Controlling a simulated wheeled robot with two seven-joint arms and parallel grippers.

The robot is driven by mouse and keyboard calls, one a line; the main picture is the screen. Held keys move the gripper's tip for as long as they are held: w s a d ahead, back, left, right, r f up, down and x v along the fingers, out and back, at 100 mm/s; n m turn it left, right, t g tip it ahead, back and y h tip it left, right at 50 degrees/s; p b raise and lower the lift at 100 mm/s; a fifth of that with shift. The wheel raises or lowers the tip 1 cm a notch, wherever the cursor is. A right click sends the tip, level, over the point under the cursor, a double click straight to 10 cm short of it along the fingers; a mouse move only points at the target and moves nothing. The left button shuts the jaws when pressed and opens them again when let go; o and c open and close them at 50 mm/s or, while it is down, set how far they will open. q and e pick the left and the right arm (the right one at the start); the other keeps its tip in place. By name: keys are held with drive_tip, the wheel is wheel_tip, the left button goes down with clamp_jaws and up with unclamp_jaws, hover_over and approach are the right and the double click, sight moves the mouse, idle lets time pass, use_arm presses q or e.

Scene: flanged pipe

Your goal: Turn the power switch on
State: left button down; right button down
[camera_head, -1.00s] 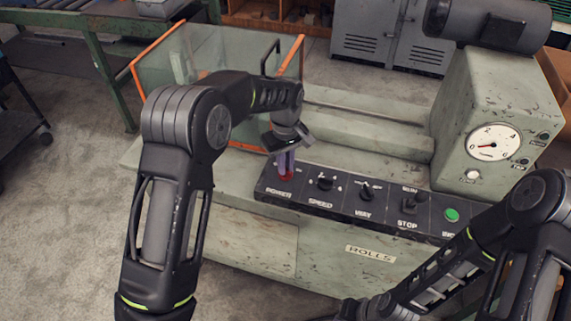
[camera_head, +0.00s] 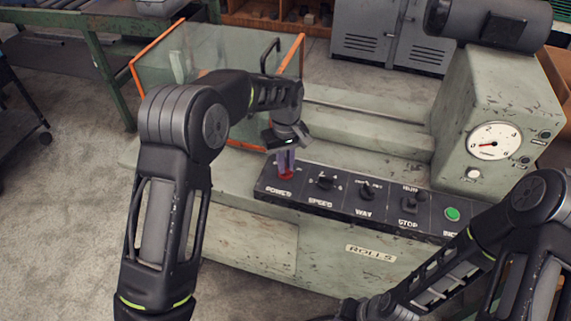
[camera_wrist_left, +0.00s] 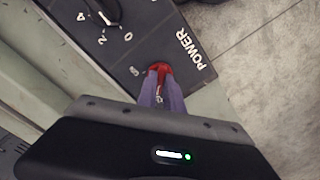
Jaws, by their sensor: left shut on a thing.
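The power switch (camera_head: 287,176) is a small red part at the left end of the black control panel, above the printed word POWER. My left gripper (camera_head: 285,162) reaches down to it from above, with its purple fingers shut around it. In the left wrist view the red switch (camera_wrist_left: 160,67) shows between and just beyond the fingertips (camera_wrist_left: 161,84), with a metal piece between the fingers. The fingers partly hide the switch, so its exact position is hard to tell. My right arm comes in at the lower right; its gripper is not clearly visible.
The control panel also holds a speed knob (camera_head: 325,182), a way knob (camera_head: 366,191), a run/stop lever (camera_head: 409,204) and a green button (camera_head: 452,214). A gauge (camera_head: 494,141) is on the housing at right. A clear guard with orange edges (camera_head: 222,85) stands behind my left arm.

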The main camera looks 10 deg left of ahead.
use_arm(q)
drive_tip(key=m+b, duration=0.1)
drive_tip(key=m, duration=0.2)
drive_tip(key=shift+m, duration=0.4)
drive_tip(key=m+b, duration=0.1)
drive_tip(key=m, duration=0.3)
drive_tip(key=shift+m, duration=0.3)
drive_tip(key=m, duration=0.4)
drive_tip(key=shift+m+b, duration=0.3)
drive_tip(key=shift+b, duration=0.1)
drive_tip(key=shift+m, duration=1.9)
drive_tip(key=c, duration=1.5)
unclamp_jaws()
